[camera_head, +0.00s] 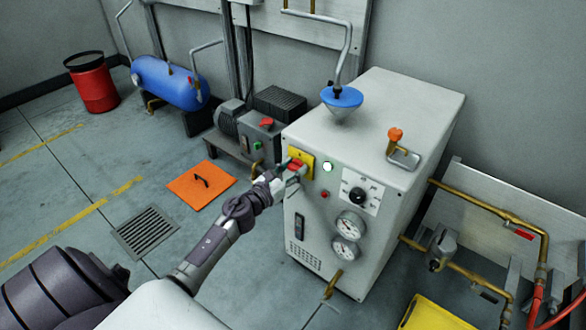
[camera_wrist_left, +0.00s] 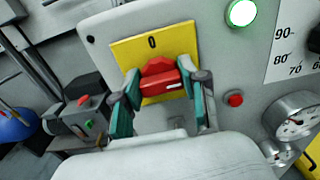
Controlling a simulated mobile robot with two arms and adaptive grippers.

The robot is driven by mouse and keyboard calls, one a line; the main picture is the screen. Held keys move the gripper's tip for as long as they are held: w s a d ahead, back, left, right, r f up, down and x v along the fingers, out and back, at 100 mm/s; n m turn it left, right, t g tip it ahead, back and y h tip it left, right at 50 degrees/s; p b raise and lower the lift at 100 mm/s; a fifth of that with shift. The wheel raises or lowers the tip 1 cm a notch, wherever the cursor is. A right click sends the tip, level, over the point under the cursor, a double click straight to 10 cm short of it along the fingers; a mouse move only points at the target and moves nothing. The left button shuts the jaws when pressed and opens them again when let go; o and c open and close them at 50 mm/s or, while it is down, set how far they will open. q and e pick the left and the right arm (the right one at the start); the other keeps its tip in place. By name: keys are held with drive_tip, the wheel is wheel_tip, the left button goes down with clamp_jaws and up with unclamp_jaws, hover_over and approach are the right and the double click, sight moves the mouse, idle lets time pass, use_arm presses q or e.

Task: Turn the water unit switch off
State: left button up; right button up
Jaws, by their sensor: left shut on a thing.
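The water unit (camera_head: 318,218) is a white cabinet with gauges and a dial on its front. Its switch is a red knob on a yellow plate (camera_head: 307,158) at the upper left of the front face. In the left wrist view the red switch (camera_wrist_left: 162,80) sits between the two teal-padded fingers of my left gripper (camera_wrist_left: 160,95), which is shut on it. A "0" shows on the yellow plate (camera_wrist_left: 152,48) above the knob. In the head view my left gripper (camera_head: 292,170) partly covers the switch. A lit round lamp (camera_head: 327,167) is right of the plate. My right gripper is not in view.
A small red button (camera_wrist_left: 235,99) is right of the fingers. A dial (camera_head: 358,195) and gauges (camera_head: 349,225) are farther right. A grey machine with another red switch (camera_head: 266,122) stands behind left. An orange floor plate (camera_head: 201,184) and a drain grate (camera_head: 145,232) lie left.

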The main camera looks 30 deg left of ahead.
use_arm(q)
drive_tip(key=n, duration=0.3)
drive_tip(key=shift+n+p, duration=0.4)
drive_tip(key=shift+n, duration=0.7)
drive_tip(key=shift+a+n, duration=0.1)
drive_tip(key=shift+n, duration=0.3)
drive_tip(key=n, duration=0.2)
drive_tip(key=shift+n+p, duration=0.4)
drive_tip(key=n+p, duration=0.2)
drive_tip(key=n, duration=0.4)
drive_tip(key=shift+a+f+n, duration=0.1)
drive_tip(key=shift+n, duration=0.3)
drive_tip(key=shift+f+n+p, duration=0.15)
drive_tip(key=shift+n+p, duration=0.25)
drive_tip(key=shift+n, duration=0.8)
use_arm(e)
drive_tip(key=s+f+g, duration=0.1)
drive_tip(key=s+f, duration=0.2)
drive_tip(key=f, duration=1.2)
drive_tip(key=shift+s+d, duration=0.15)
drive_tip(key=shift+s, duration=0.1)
